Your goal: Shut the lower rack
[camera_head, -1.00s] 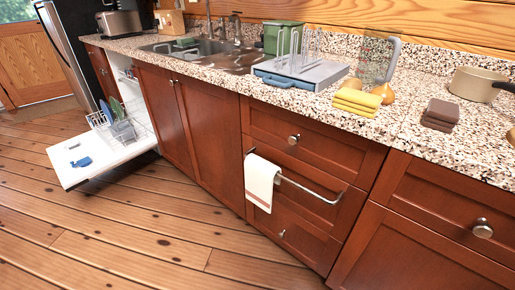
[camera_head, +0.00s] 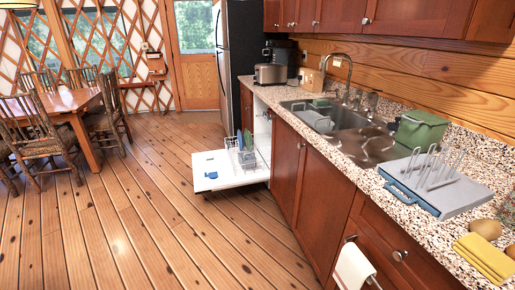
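The dishwasher stands open in the counter run, its white door (camera_head: 210,181) folded down flat just above the floor. The lower rack (camera_head: 256,166) is a wire rack pulled out over the door. It holds a grey basket (camera_head: 243,158) and blue and green plates (camera_head: 246,140). A blue piece (camera_head: 211,175) lies on the door's inner face. Neither of my grippers is in view.
The wooden floor (camera_head: 120,220) left of the cabinets is clear. A dining table (camera_head: 75,102) with chairs (camera_head: 38,143) stands at the far left. The fridge (camera_head: 232,70) stands beyond the dishwasher. A towel (camera_head: 352,268) hangs on a drawer handle.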

